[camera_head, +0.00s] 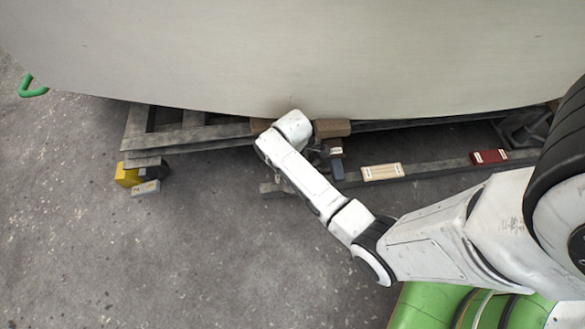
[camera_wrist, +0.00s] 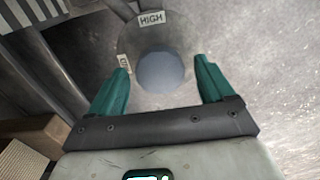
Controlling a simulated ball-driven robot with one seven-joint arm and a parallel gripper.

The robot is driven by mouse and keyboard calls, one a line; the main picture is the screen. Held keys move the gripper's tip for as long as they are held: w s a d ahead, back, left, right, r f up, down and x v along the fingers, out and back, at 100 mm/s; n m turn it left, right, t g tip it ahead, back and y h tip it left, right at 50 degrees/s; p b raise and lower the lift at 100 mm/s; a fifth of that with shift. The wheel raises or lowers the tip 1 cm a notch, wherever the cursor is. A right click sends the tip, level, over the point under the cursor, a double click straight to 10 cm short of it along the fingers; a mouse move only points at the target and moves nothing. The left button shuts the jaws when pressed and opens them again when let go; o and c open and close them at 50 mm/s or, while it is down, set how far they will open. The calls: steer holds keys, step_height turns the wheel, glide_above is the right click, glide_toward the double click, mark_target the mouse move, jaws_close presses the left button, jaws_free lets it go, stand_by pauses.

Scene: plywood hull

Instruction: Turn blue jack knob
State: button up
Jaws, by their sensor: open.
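Gaps show between both fingers and the knob; I cannot tell the distance in depth. In the head view my white arm reaches to the hull's lower edge, and its end covers the knob and most of the gripper.
The large pale hull (camera_head: 300,55) overhangs the work area. Beneath it are wooden beams (camera_head: 190,135), a brown block (camera_head: 332,128), a cream block (camera_head: 382,172), a red block (camera_head: 488,157) and a yellow block (camera_head: 127,175). The concrete floor at lower left is clear.

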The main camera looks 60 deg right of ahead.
steer(key=shift+c, duration=0.2)
steer(key=c, duration=1)
steer(key=shift+r+p, duration=0.1)
steer(key=shift+p, duration=0.2)
